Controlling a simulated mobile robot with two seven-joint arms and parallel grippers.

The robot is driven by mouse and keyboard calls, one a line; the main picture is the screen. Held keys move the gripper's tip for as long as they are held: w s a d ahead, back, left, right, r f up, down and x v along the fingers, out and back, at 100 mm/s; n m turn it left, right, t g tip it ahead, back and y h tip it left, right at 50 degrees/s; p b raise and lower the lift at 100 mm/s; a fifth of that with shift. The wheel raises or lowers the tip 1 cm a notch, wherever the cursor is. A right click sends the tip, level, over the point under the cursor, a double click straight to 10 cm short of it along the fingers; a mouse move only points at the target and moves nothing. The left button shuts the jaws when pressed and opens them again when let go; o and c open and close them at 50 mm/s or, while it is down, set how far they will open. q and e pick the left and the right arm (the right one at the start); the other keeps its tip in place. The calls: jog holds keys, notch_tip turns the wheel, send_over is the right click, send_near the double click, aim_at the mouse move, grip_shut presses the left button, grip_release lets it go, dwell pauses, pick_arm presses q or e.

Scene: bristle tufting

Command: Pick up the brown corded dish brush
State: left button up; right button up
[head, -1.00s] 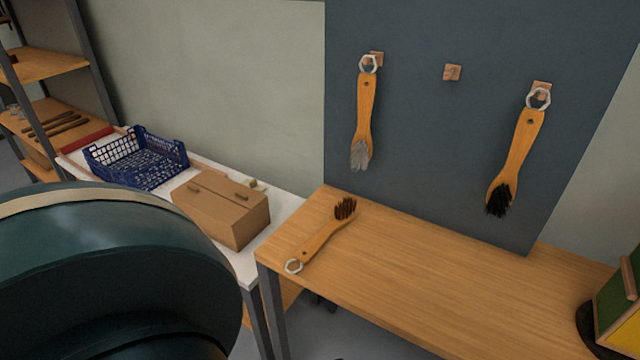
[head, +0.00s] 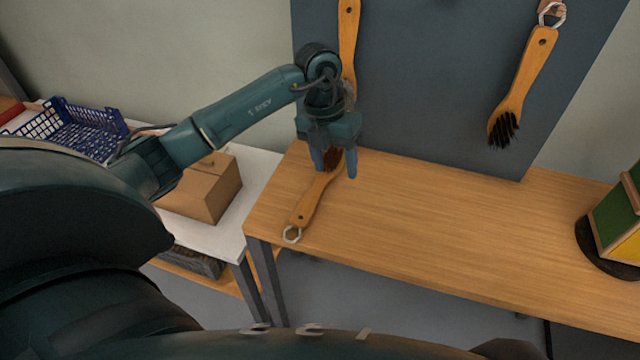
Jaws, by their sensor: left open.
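The brown-bristled dish brush (head: 314,196) lies on the wooden table near its left end. Its wooden handle points toward the front edge, with a pale cord ring at that end. My left gripper (head: 334,172) is open, fingers pointing down, above the bristle end of the brush. It partly hides the brown bristles, and I cannot tell how high above them the fingertips are. My right gripper is not in view.
A black-bristled brush (head: 521,85) hangs on the dark board (head: 430,90); another brush (head: 348,40) hangs behind my left wrist. A cardboard box (head: 208,193) and blue crate (head: 75,128) stand at left. The table's middle (head: 440,220) is clear.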

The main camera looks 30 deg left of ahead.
pick_arm(q)
jog(key=a+r+n+y, duration=0.1)
jog(key=a+r+y, duration=0.1)
jog(key=a, duration=0.2)
send_over(315, 192)
notch_tip(315, 192, down, 7)
jog(key=shift+d+p, duration=0.15)
jog(key=shift+p, duration=0.15)
jog(key=shift+f+p, duration=0.45)
jog(key=shift+f, duration=2.55)
jog(key=shift+c, duration=0.3)
jog(key=c, duration=1)
jog(key=shift+r, duration=0.2)
